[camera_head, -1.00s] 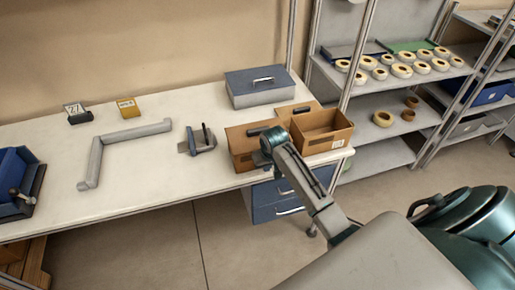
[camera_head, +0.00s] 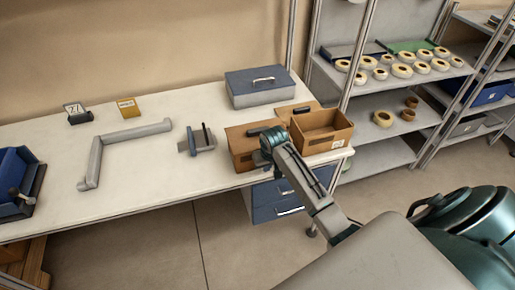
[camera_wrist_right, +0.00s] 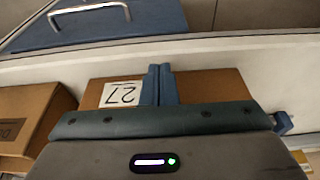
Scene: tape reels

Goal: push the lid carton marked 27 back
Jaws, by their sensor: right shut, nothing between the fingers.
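The brown carton marked 27 (camera_head: 240,148) stands at the front right of the workbench, partly hidden by my right arm. In the right wrist view the carton (camera_wrist_right: 209,84) shows its white label, with the 27 upside down. My right gripper (camera_wrist_right: 158,72) is shut and empty, its fingers in front of the carton beside the label. I cannot tell whether they touch it. In the head view the fingertips are hidden. My left gripper is not in view.
An open brown carton (camera_head: 325,130) stands right of it; a blue metal box (camera_head: 260,87) is behind. A tape dispenser (camera_head: 197,140) stands to the left. The bench front (camera_head: 140,185) is clear.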

